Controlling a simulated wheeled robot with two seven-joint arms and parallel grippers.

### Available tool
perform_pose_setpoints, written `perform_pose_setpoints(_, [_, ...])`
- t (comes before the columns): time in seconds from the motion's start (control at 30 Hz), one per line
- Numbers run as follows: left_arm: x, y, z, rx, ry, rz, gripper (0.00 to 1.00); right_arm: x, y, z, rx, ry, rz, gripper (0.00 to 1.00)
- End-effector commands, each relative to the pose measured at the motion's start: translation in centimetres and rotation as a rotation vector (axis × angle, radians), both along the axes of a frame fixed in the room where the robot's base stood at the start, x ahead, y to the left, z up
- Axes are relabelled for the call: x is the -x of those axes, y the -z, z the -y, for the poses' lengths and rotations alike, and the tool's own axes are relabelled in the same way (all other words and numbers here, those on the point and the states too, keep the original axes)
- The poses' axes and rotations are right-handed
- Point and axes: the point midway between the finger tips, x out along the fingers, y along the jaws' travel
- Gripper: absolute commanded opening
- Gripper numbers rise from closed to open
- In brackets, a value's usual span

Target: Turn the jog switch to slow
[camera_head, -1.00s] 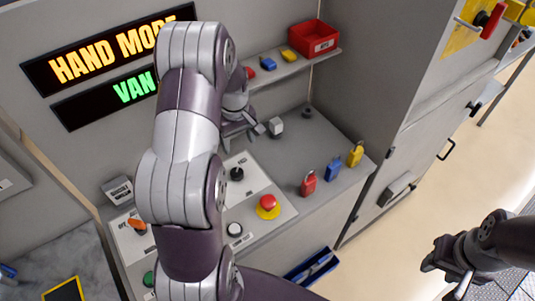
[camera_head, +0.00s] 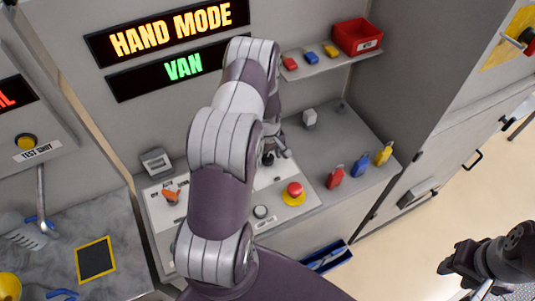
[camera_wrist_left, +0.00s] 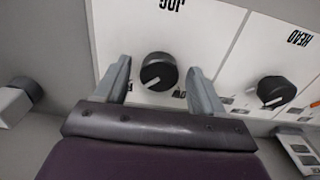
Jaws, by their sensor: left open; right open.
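The jog switch is a round black knob (camera_wrist_left: 158,72) on a white plate, under an upside-down JOG label in the left wrist view. A pale pointer mark shows on its lower left side there. Lettering below it is partly hidden. My left gripper (camera_wrist_left: 162,88) is open, with one finger on each side of the knob; whether they touch it I cannot tell. In the head view the knob (camera_head: 268,159) shows beside my left gripper (camera_head: 277,150), partly covered by my arm. My right gripper (camera_head: 455,270) is open and empty at the lower right, away from the panel.
A second black knob (camera_wrist_left: 275,90), labelled HEAD, sits right of the jog switch in the wrist view. A red emergency button (camera_head: 295,189), a white button (camera_head: 261,212) and an orange switch (camera_head: 171,195) are nearby. Red, blue and yellow padlocks (camera_head: 360,166) stand to the right.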

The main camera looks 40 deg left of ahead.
Motion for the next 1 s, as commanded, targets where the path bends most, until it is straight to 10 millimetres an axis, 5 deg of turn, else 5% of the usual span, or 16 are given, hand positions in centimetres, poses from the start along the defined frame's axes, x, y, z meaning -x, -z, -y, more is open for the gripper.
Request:
perform_pose_setpoints(0.07, [0.0,0.0,0.0,0.0,0.0,0.0,0.66,0.0,0.0,0.0,0.0,0.0,0.0,0.43])
perform_pose_setpoints(0.23, [0.0,0.0,0.0,0.0,0.0,0.0,0.13,0.0,0.0,0.0,0.0,0.0,0.0,0.43])
perform_pose_setpoints(0.67, [-0.1,0.0,-0.1,-0.001,-0.064,0.003,0.14,0.0,0.4,0.0,0.0,0.0,0.0,0.43])
perform_pose_setpoints(1.0, [-0.2,0.0,-0.1,-0.001,-0.327,0.004,0.14,0.0,1.8,0.0,0.0,0.0,0.0,0.43])
